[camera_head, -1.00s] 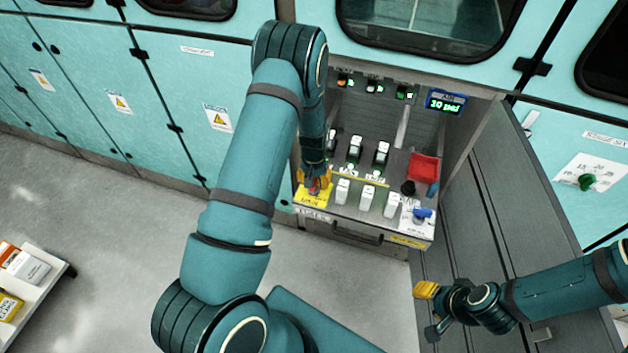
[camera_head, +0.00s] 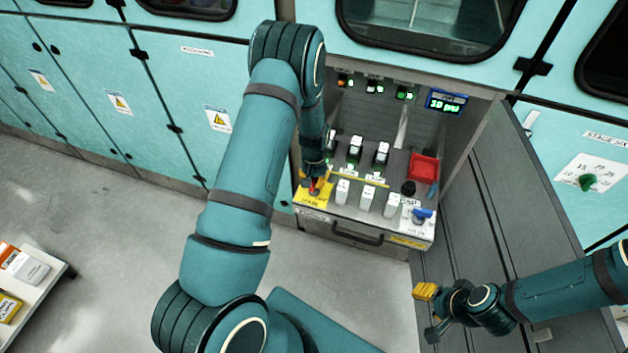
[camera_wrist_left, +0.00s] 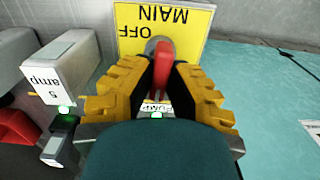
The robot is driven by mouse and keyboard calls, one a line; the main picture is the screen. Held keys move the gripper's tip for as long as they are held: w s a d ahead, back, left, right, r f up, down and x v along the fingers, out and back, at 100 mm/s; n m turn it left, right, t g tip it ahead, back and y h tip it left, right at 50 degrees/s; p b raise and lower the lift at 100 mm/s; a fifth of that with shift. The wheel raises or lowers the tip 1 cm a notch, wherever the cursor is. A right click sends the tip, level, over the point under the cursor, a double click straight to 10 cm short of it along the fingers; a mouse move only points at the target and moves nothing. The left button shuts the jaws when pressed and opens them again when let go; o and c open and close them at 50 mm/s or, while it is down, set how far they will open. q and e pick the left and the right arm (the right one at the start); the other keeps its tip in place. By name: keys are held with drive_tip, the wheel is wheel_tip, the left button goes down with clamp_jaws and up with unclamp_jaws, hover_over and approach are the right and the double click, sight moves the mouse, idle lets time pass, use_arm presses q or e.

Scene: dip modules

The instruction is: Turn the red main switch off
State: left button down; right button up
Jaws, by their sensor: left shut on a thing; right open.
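The red main switch (camera_wrist_left: 161,66) sits on a yellow plate (camera_wrist_left: 185,25) marked MAIN and OFF in the left wrist view. In the head view the red switch (camera_head: 314,186) is small and partly covered by my gripper, on the yellow plate (camera_head: 312,198) at the left front of the panel. My left gripper (camera_wrist_left: 160,85) is shut on the red switch handle, with its yellow fingers on both sides of it. The handle points along the gripper's middle. My right gripper (camera_head: 428,312) is open and empty, low at the right, away from the panel.
A blue display (camera_head: 446,102) is above. An open grey door (camera_head: 500,200) stands at the right. A white shelf (camera_head: 35,285) is at the lower left.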

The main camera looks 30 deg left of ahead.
use_arm(q)
drive_tip(key=m+b, duration=0.1)
drive_tip(key=m, duration=0.3)
drive_tip(key=shift+f, duration=0.15)
drive_tip(key=m+b, duration=0.1)
drive_tip(key=m, duration=0.3)
drive_tip(key=shift+s+m+b, duration=0.1)
drive_tip(key=shift+m+b, duration=0.2)
drive_tip(key=m, duration=0.4)
drive_tip(key=shift+m, duration=2.2)
drive_tip(key=c, duration=0.9)
unclamp_jaws()
drive_tip(key=shift+c, duration=0.2)
